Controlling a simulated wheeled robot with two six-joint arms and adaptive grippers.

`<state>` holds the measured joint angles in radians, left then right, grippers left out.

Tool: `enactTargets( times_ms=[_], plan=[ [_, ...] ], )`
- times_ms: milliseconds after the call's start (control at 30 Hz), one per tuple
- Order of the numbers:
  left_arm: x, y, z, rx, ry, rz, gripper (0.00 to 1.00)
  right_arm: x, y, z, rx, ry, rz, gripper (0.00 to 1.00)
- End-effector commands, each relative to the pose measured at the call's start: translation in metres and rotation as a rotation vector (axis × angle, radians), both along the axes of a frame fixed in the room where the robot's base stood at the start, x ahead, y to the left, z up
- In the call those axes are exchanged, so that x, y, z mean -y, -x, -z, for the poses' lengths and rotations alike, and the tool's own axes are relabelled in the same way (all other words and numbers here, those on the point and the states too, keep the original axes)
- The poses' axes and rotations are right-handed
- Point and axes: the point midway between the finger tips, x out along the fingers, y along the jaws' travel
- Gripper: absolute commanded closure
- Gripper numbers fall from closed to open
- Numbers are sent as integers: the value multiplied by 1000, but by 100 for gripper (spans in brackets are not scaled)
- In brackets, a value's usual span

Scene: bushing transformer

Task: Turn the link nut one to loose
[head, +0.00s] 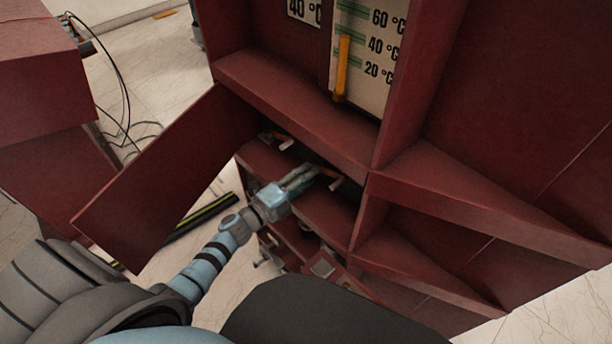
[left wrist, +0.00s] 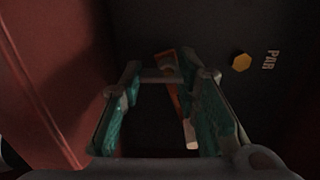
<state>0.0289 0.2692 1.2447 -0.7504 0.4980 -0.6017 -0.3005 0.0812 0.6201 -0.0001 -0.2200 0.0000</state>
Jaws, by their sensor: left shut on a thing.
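An orange handle with a pale end (left wrist: 188,128) shows between the two green-padded fingers of my left gripper (left wrist: 165,120) in the left wrist view. The gripper is shut on this handle. In the head view, my left gripper (head: 308,174) reaches into the lower open compartment of the red cabinet, at an orange and white handle (head: 331,180). A yellow hexagonal piece (left wrist: 241,62) sits on the dark panel beside the printed letters, apart from the fingers. I cannot tell which part is link nut one. My right gripper is not in view.
A second orange and white handle (head: 282,142) is up and left in the compartment. An open red door (head: 165,180) stands left of my arm. A red shelf edge (head: 290,108) lies above the compartment. Gauges (head: 364,45) are higher up. Pale floor is at the left.

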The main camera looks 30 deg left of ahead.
Motion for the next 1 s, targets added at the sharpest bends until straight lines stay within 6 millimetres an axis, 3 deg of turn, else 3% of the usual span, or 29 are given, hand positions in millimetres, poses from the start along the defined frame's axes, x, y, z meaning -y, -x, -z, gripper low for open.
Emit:
enactTargets(
  times_ms=[33, 267, 300, 500, 833, 1000],
  plan=[
    [0, -5, -13, 26, 8, 4, 99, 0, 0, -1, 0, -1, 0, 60],
    [0, -6, -13, 25, 7, 4, 99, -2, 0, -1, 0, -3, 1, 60],
    [0, -6, -13, 25, 7, 4, 68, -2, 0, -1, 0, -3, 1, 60],
    [1, -5, -11, 21, 5, 4, 37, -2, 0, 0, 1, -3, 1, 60],
    [1, -2, -7, 14, 3, 4, 37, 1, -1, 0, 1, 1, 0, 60],
    [-9, 26, -5, 11, 1, 5, 37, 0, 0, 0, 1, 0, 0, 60]
  ],
)
